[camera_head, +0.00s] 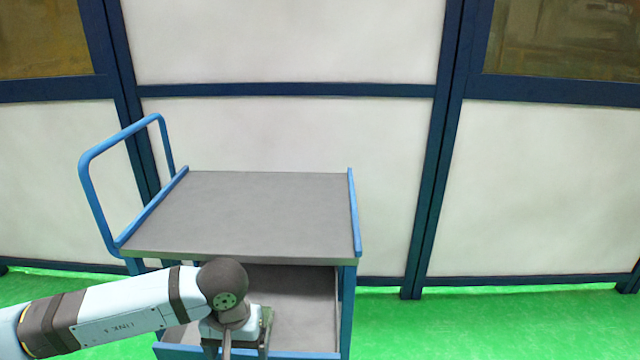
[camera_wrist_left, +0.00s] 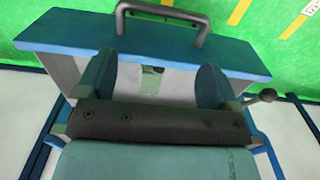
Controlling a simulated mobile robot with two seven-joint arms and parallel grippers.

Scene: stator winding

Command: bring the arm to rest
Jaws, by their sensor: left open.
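My left arm (camera_head: 125,317) comes in from the lower left in the head view, in front of the cart. Its gripper (camera_head: 237,346) hangs at the bottom edge of the picture, in front of the lower shelf, and its tips are partly cut off. In the left wrist view the two fingers of the gripper (camera_wrist_left: 155,78) stand wide apart with nothing held between them. My right arm and gripper do not show.
A blue-framed cart has an empty grey top shelf (camera_head: 250,212), a handle (camera_head: 88,185) at left and a lower shelf (camera_head: 300,305). White wall panels (camera_head: 285,135) with dark blue posts stand behind. Green floor (camera_head: 500,325) is clear at right.

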